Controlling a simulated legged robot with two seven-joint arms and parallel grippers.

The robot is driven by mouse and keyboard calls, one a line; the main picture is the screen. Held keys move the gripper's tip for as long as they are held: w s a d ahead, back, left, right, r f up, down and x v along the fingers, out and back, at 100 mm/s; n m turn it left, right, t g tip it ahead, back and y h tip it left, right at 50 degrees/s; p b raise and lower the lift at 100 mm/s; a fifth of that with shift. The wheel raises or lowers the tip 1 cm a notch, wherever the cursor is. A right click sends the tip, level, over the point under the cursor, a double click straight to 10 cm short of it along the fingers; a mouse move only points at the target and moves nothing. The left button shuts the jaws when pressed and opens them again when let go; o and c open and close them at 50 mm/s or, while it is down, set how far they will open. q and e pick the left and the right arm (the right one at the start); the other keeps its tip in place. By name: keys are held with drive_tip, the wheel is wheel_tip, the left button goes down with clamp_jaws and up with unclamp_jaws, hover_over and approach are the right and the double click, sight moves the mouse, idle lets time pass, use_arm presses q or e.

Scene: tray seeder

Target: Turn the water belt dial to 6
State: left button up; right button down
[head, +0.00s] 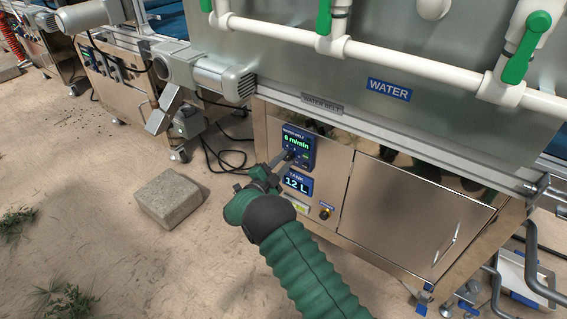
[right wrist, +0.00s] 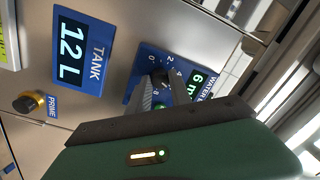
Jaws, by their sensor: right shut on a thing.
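The blue water belt panel (head: 309,142) is on the steel cabinet front, and its green display (head: 295,139) reads 6 m/min. In the right wrist view the panel (right wrist: 143,66) appears turned on its side, with scale numbers around the black dial (right wrist: 161,77) and part of its display (right wrist: 197,84). My right gripper (head: 287,157) reaches the lower part of the panel, shut on the dial; it also shows in the right wrist view (right wrist: 158,86). The fingers and wrist hide part of the dial, so its pointer cannot be read clearly. My left gripper is not in view.
Below is a tank display (head: 297,183) reading 12 L, with a yellow-ringed prime button (head: 325,212) nearby. A cabinet door (head: 405,215) is to the right. White pipes with green valves (head: 324,18) run above. A concrete block (head: 170,198) lies on the floor.

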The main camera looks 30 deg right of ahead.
drive_tip(key=shift+f+m, duration=0.15)
drive_tip(key=shift+m, duration=0.35)
drive_tip(key=c, duration=1.2)
unclamp_jaws()
drive_tip(key=shift+o, duration=0.2)
drive_tip(key=p+v, duration=0.7)
drive_tip(key=v, duration=1)
